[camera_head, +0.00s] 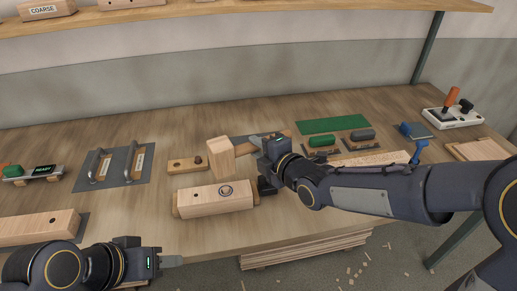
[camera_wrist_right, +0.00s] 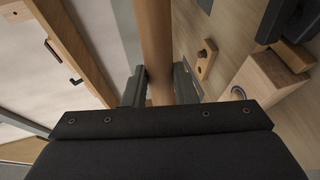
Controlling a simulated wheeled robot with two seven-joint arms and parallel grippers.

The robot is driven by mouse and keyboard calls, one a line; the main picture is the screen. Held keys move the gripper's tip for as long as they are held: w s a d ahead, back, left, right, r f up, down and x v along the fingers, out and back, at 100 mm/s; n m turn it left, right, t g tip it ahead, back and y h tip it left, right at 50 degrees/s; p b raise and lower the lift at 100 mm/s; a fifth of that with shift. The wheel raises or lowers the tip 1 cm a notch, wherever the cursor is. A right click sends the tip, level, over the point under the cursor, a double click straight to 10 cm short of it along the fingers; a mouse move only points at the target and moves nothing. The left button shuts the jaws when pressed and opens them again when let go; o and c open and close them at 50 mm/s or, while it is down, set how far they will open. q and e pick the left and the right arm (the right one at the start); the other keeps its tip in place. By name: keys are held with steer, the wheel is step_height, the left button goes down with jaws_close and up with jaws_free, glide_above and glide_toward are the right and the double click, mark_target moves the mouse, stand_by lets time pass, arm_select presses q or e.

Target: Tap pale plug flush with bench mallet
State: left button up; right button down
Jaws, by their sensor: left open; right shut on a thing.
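The bench mallet (camera_head: 221,158) has a pale block head standing near the middle of the bench. Its round handle (camera_wrist_right: 153,45) runs between the fingers of my right gripper (camera_head: 260,145), which is shut on it. A long pale wooden block (camera_head: 211,204) lies in front of the mallet head. A dark ring with a pale centre (camera_head: 226,191) marks its upper side; this may be the pale plug, but I cannot tell whether it stands proud. The ring also shows in the right wrist view (camera_wrist_right: 238,92). My left gripper (camera_head: 168,261) is open and empty at the front edge.
A small wooden piece with a dark knob (camera_head: 186,165) lies behind the block.

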step_height(320, 180, down, 9)
steer(key=b, duration=0.9)
steer(key=shift+s, duration=0.15)
steer(key=shift+f+b, duration=0.2)
steer(key=shift+b, duration=0.2)
steer(key=shift+r+p, duration=0.5)
steer(key=shift+r, duration=0.25)
step_height(320, 180, up, 4)
steer(key=shift+r+p, duration=0.15)
steer(key=shift+p, duration=0.75)
